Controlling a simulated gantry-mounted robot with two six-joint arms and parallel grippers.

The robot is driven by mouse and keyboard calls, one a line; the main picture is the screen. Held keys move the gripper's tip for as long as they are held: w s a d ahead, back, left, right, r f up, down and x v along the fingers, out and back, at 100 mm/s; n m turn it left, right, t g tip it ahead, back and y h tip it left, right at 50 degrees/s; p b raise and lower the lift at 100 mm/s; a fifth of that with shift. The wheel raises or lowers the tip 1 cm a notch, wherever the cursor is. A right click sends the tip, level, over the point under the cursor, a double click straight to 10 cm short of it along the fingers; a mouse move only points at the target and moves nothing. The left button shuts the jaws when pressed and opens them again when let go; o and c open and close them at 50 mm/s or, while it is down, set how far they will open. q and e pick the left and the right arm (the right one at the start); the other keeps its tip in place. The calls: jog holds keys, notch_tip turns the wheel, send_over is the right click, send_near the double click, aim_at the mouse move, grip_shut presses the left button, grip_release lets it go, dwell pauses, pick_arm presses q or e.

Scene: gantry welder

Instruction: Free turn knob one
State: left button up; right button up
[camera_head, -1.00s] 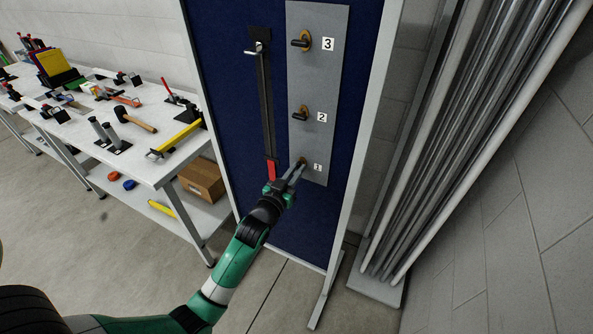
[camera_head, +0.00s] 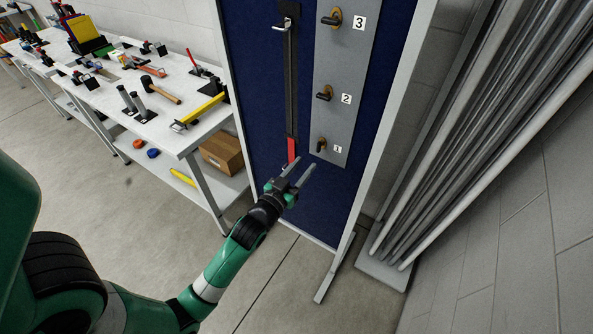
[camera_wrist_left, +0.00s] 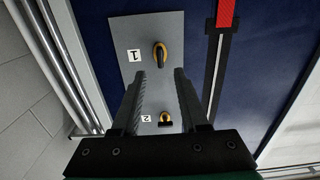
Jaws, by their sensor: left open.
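Knob one (camera_head: 321,145) is a small dark handle on a brass-coloured round base, beside the label "1" on a grey plate (camera_head: 336,75). Its handle stands roughly upright along the plate in the head view, unlike the sideways handles above. In the left wrist view knob one (camera_wrist_left: 159,54) shows beyond the fingertips, clear of them. My left gripper (camera_head: 302,172) is open and empty, just below and left of knob one, apart from it. The left wrist view also shows the spread fingers (camera_wrist_left: 160,80). My right gripper does not show.
Knob two (camera_head: 325,93) and knob three (camera_head: 332,19) sit above on the same plate. A dark vertical rail with a red end (camera_head: 291,150) runs left of it on the blue board. A workbench (camera_head: 170,136) with tools stands left; metal pipes (camera_head: 470,130) lean right.

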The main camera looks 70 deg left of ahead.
pick_arm(q)
jog(key=v, duration=0.3)
jog(key=shift+s+d, duration=0.25)
jog(key=shift+s, duration=0.05)
